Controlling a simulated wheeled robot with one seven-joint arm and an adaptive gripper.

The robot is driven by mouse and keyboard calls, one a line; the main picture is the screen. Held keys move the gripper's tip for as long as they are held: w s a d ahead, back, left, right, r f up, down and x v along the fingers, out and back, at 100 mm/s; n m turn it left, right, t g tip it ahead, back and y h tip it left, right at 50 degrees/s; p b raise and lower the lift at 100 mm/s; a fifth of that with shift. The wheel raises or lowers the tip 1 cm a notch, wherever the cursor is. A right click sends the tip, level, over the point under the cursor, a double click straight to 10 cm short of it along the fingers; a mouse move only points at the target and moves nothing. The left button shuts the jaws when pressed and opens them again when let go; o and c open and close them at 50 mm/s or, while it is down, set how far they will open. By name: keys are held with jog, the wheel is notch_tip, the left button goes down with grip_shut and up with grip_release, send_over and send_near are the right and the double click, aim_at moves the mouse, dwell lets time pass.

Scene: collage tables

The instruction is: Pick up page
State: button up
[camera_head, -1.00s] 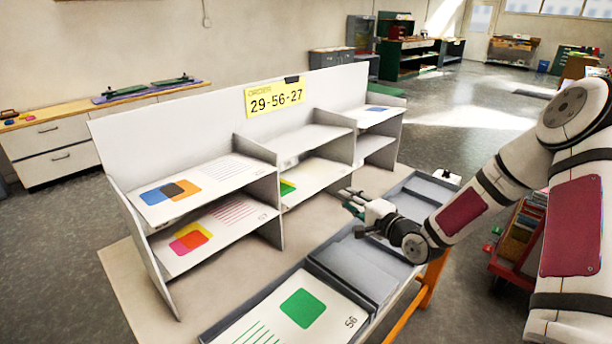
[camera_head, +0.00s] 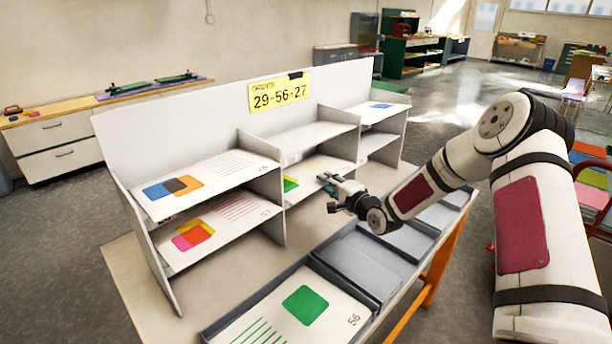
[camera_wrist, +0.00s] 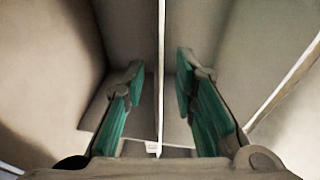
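My gripper (camera_head: 326,191) is in front of the shelf's middle column, near the lower middle compartment. In the wrist view its teal fingers (camera_wrist: 158,92) are apart with nothing held; a thin pale upright edge shows between them. A page with a green patch (camera_head: 292,184) lies in the lower middle compartment, partly hidden. A page with blue, orange and dark patches (camera_head: 225,172) is at upper left, and one with pink and yellow patches (camera_head: 215,222) is below it. A page with a blue mark (camera_head: 380,107) is at upper right. Page 56 (camera_head: 335,300) lies in the front tray.
A yellow card (camera_head: 280,93) on the shelf's back reads 29-56-27. A row of grey trays (camera_head: 345,263) lines the table front; those behind page 56 look empty. The upper middle shelf (camera_head: 300,140) is bare. Upright dividers separate the columns.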

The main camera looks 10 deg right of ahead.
grip_shut()
dwell(0.3)
